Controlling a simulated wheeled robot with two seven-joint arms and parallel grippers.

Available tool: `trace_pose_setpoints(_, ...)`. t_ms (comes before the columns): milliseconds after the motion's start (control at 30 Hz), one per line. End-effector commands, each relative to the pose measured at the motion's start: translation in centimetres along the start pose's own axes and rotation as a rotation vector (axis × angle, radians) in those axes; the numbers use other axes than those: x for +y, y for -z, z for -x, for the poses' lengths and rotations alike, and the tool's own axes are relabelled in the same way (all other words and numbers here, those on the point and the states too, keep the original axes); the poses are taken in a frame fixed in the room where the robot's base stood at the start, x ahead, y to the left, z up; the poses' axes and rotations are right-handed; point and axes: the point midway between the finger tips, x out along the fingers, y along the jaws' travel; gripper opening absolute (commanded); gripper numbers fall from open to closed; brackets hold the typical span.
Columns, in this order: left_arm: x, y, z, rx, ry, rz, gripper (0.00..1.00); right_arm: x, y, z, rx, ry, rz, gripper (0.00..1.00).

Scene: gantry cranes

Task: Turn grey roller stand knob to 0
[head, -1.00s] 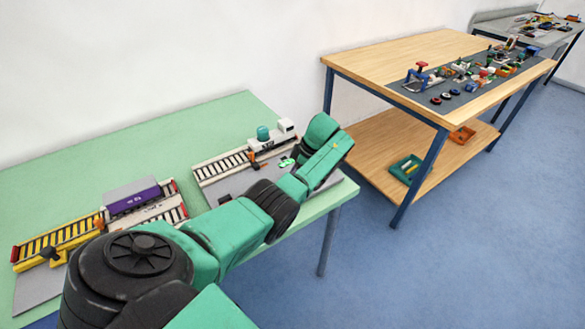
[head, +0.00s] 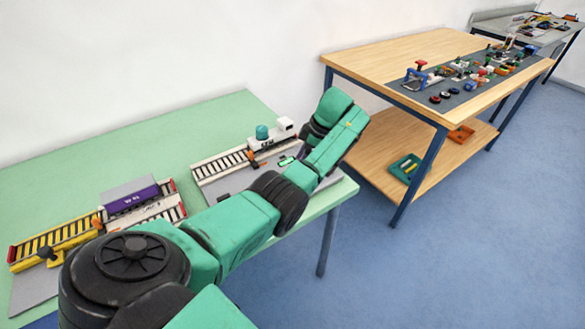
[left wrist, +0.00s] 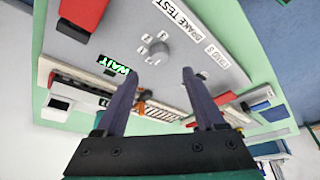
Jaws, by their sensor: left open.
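In the left wrist view a small grey round knob (left wrist: 155,52) stands on a light grey panel (left wrist: 122,35), with small marks around it. Which mark it points to is too small to read. A "BRAKE TEST" label (left wrist: 183,20) and a green-lit display reading "WAIT" (left wrist: 114,65) are on the same panel. My left gripper (left wrist: 160,83) is open and empty, its two dark fingers apart, with the knob showing beyond and between their tips. In the head view my left arm hides the knob, and its gripper cannot be made out. My right gripper is not in view.
A white locomotive with a teal dome (head: 276,136) stands by a track on the green table (head: 225,112). A purple wagon (head: 130,197) and a yellow track (head: 55,243) are further left. A red block (left wrist: 82,15) rises near the panel. A wooden bench (head: 385,66) stands right.

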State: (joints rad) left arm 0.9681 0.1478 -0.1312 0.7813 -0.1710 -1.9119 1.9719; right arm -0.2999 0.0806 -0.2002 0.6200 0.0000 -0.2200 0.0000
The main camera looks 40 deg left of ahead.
Motion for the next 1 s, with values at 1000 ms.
trace_pose_setpoints(1000,0.0,0.0,7.3,0.001,0.002,0.000,0.71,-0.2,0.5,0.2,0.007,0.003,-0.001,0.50)
